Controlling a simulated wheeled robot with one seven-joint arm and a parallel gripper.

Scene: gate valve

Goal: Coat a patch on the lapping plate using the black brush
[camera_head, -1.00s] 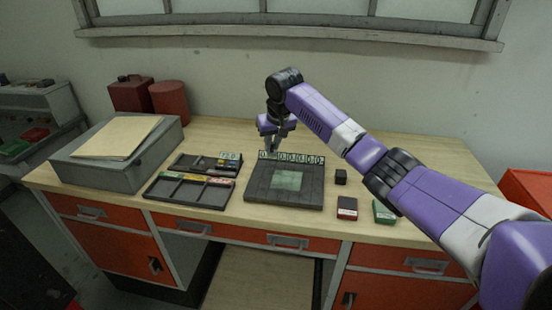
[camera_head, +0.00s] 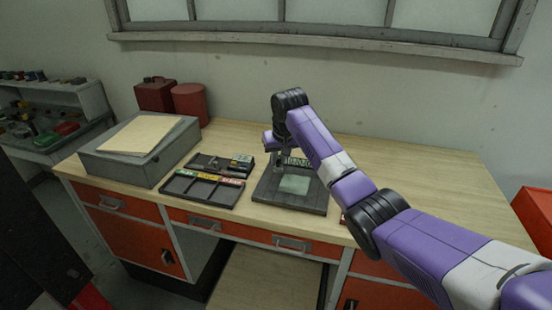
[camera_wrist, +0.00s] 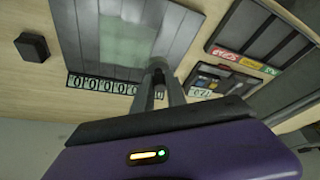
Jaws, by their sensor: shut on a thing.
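The lapping plate (camera_head: 268,197) is a dark square plate on the bench with a pale green patch (camera_head: 293,184) near its middle and a number strip along its far edge. It also shows in the wrist view (camera_wrist: 178,38). My gripper (camera_head: 278,166) is over the far left part of the plate. In the wrist view, its narrow fingers (camera_wrist: 158,70) are close together on a small dark thing, mostly hidden between them. This may be the black brush, but its shape is not clear. I cannot tell whether it touches the plate.
Two dark compartment trays stand left of the plate, the near one (camera_head: 203,190) with coloured labels and the far one (camera_head: 222,165) with small items. A grey box (camera_head: 140,150) is farther left. A black block (camera_wrist: 32,46) lies beside the plate. The bench's right rear is clear.

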